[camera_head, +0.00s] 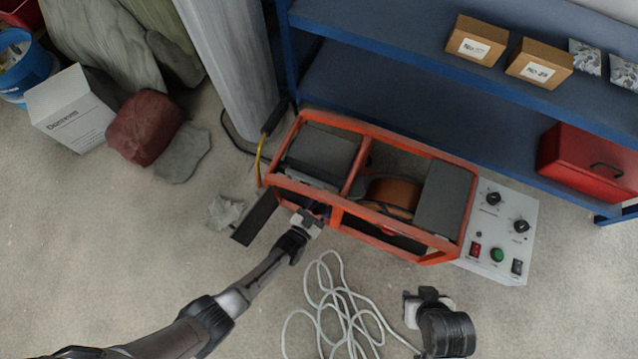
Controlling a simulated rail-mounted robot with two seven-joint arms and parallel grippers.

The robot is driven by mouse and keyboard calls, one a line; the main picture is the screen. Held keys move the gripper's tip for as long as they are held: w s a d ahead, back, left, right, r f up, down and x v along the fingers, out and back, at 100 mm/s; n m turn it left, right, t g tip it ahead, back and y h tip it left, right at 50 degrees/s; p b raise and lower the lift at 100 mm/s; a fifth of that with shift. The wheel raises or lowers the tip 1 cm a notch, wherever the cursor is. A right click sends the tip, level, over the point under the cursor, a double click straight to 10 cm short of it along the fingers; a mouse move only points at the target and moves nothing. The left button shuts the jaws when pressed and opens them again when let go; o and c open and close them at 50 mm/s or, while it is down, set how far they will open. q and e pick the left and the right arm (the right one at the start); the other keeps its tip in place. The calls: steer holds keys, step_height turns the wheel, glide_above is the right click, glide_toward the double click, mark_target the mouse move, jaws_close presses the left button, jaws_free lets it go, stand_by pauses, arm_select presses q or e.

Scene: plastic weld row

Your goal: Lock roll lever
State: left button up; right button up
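An orange-framed machine (400,243) stands on the floor, with dark grey blocks and a copper-brown roll (391,195) inside. My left gripper (318,211) is at the machine's near left side, at or against the lower orange rail. Its fingertips are small and dark there, so I cannot tell whether they are open or closed on something. No roll lever can be clearly made out; the gripper covers that part of the frame. My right gripper (416,304) is low in the picture, in front of the machine and apart from it; its opening is unclear.
A grey control panel (503,232) with knobs and buttons adjoins the machine's right end. A loose white cable (335,308) lies in front. A blue shelf (400,85) with cartons (475,40) stands behind, a red box (590,160) at right.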

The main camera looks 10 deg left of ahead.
arm_select(q)
steer(key=shift+d, duration=0.2)
steer(key=shift+c, duration=0.4)
jaws_close()
